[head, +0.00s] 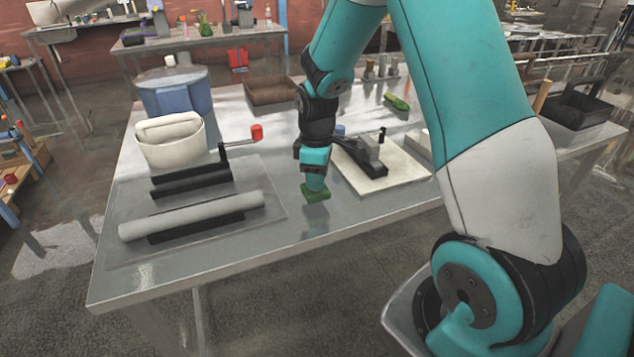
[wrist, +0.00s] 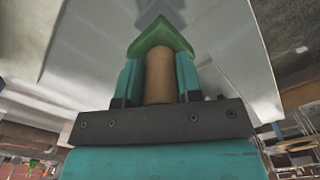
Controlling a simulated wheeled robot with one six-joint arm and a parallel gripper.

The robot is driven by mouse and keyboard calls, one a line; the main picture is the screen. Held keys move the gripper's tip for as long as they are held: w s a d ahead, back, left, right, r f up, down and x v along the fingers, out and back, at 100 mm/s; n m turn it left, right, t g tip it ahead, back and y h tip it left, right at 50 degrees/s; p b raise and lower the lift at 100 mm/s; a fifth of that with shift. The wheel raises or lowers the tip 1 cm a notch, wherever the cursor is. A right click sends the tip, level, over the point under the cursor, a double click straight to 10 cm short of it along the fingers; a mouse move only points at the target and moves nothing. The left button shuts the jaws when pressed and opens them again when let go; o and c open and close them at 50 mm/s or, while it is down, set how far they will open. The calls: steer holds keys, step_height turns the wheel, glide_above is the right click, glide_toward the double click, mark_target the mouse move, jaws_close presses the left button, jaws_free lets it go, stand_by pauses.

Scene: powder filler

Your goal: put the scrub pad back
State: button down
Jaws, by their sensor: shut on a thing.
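The scrub pad (head: 316,193) is a green block under my gripper in the head view. In the wrist view the green pad (wrist: 160,38) has a tan round handle (wrist: 159,76). My gripper (head: 315,178) points down over the front middle of the metal table. In the wrist view my gripper's two teal fingers (wrist: 158,84) are shut on the handle, one on each side. The pad is low, at or just above the tabletop; I cannot tell whether it touches.
Left on the table (head: 240,248) are a grey roller (head: 190,216), a crank with a red knob (head: 256,133), a white tub (head: 168,152) and a blue container (head: 175,96). A pale board (head: 405,173) with a dark device lies right of the pad. A brown tray (head: 270,92) stands behind.

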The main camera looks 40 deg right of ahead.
steer(key=shift+f, duration=1.15)
steer(key=shift+f, duration=0.15)
steer(key=c, duration=0.8)
jaws_free()
step_height(320, 180, up, 12)
steer(key=shift+f+b, duration=0.1)
steer(key=shift+b, duration=0.5)
steer(key=s+a+r+y, duration=0.1)
steer(key=s+a+r, duration=0.1)
steer(key=s+a, duration=0.5)
steer(key=s+a+r+y, duration=0.1)
steer(key=s+a+r, duration=0.1)
steer(key=s+a, duration=0.5)
steer(key=s+a+r+m+y, duration=0.1)
steer(key=s+a+r+y, duration=0.1)
steer(key=s+a, duration=0.6)
steer(key=shift+s+a+r, duration=0.1)
steer(key=shift+a+r, duration=0.15)
steer(key=shift+r, duration=0.1)
